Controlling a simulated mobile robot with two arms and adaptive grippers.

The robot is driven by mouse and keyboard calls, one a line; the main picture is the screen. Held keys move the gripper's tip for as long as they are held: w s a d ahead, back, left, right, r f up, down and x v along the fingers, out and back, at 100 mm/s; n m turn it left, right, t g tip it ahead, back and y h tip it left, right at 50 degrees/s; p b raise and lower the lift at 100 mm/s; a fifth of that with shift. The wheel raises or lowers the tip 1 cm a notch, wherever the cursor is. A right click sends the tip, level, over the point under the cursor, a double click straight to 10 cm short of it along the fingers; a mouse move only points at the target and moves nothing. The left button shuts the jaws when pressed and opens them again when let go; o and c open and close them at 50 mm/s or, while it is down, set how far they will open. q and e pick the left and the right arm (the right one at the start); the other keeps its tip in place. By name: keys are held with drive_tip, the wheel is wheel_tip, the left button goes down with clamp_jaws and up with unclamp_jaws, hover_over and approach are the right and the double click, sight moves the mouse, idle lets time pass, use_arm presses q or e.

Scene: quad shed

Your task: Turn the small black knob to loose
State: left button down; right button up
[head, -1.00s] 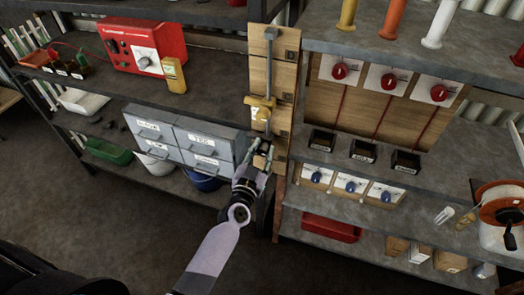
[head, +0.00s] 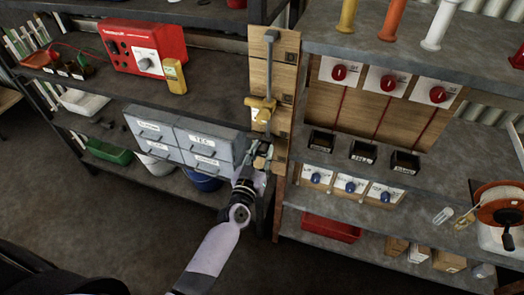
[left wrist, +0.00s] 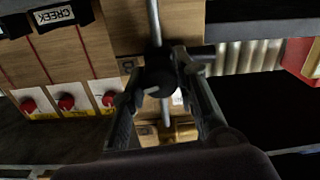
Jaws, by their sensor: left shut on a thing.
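The small black knob (left wrist: 158,75) shows in the left wrist view on a grey rod, with the wooden post behind it. My left gripper (left wrist: 160,82) has one finger on each side of the knob and is shut on it. In the head view my left gripper (head: 257,156) is at the lower part of the wooden post (head: 286,75), below a yellow handle (head: 262,108) on the rod. There the fingers and wrist hide most of the knob. Any mark for loose cannot be read. My right gripper is not in view.
A grey drawer cabinet (head: 182,138) stands close left of my gripper, with a blue bucket (head: 203,180) below. To the right are shelves with red knobs (head: 388,83), black labelled boxes (head: 363,152) and blue knobs (head: 350,187). The floor in front is clear.

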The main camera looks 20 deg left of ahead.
use_arm(q)
drive_tip(key=n, duration=0.3)
drive_tip(key=shift+n, duration=0.3)
drive_tip(key=n, duration=0.3)
drive_tip(key=shift+a+n, duration=0.1)
drive_tip(key=shift+n, duration=0.2)
drive_tip(key=n, duration=0.3)
drive_tip(key=shift+n, duration=0.3)
drive_tip(key=shift+n+h, duration=0.3)
drive_tip(key=shift+n, duration=1.4)
drive_tip(key=c, duration=1.2)
unclamp_jaws()
drive_tip(key=shift+c, duration=0.2)
drive_tip(key=shift+f, duration=0.1)
